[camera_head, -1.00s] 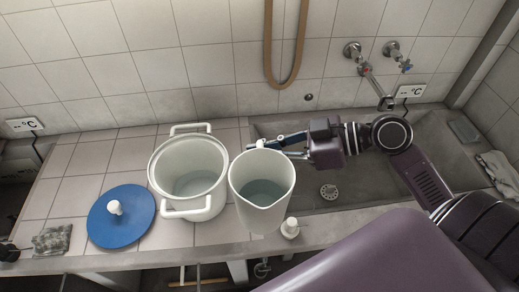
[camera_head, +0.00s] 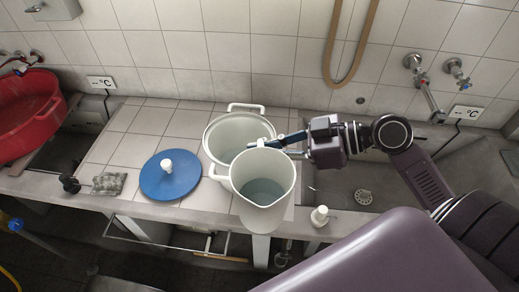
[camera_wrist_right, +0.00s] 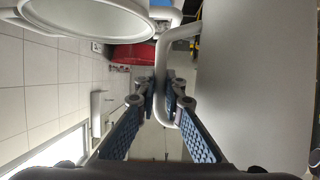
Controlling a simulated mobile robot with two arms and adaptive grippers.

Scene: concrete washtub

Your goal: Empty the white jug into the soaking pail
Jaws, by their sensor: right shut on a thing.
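The white jug (camera_head: 249,215) is upright or nearly so in the head view, with clear bluish liquid inside. My right gripper (camera_head: 279,141) is shut on its handle; the wrist view shows both fingers (camera_wrist_right: 167,102) around the handle (camera_wrist_right: 163,60) and the jug's wall (camera_wrist_right: 255,80) beside them. The soaking pail (camera_head: 212,143), white with two loop handles, stands on the tiled counter behind and left of the jug. The jug covers the pail's front right part in the head view. Its white rim also shows in the wrist view (camera_wrist_right: 90,32). My left gripper is not in view.
A blue lid (camera_head: 165,182) with a white knob and a grey cloth (camera_head: 109,183) lie left of the pail. A small white bottle (camera_head: 319,216) stands on the ledge right of the jug. A red tub (camera_head: 30,115) is far left. A hose (camera_head: 340,75) hangs on the wall.

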